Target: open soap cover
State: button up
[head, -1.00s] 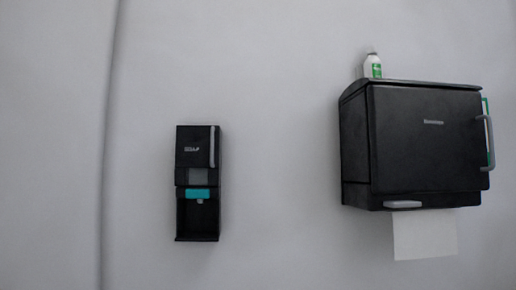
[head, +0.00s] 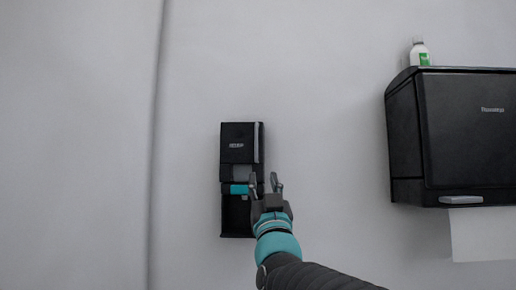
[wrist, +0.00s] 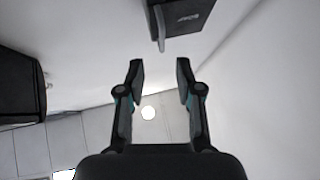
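The black soap dispenser (head: 238,150) is mounted on the wall, left of centre in the head view. Its cover looks shut, with a grey vertical handle (head: 258,142) along its right edge. A teal strip (head: 238,189) crosses its lower part. My gripper (head: 265,183) is open and empty, just below the handle and in front of the dispenser's lower right. In the wrist view the open fingers (wrist: 158,78) have the handle (wrist: 161,45) beyond their tips, with a gap, and the dispenser (wrist: 186,16) at the top. Part of the dispenser's lower right is hidden by my gripper.
A larger black paper towel dispenser (head: 465,125) hangs on the wall to the right, with paper (head: 485,235) hanging below it and a white-green bottle (head: 419,53) on top. The wall around the soap dispenser is clear.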

aim_at(256, 140)
jog(key=shift+m+t+h, duration=0.3)
jog(key=shift+t+h, duration=0.1)
jog(key=shift+t, duration=0.1)
jog(key=p+x, duration=0.1)
jog(key=x, duration=0.4)
jog(key=p+x, duration=0.2)
jog(key=x, duration=0.3)
jog(key=s+r+p+x, duration=0.1)
jog(key=x, duration=0.3)
jog(key=shift+w+a+r, duration=0.25)
jog(key=shift+r, duration=0.05)
grip_shut()
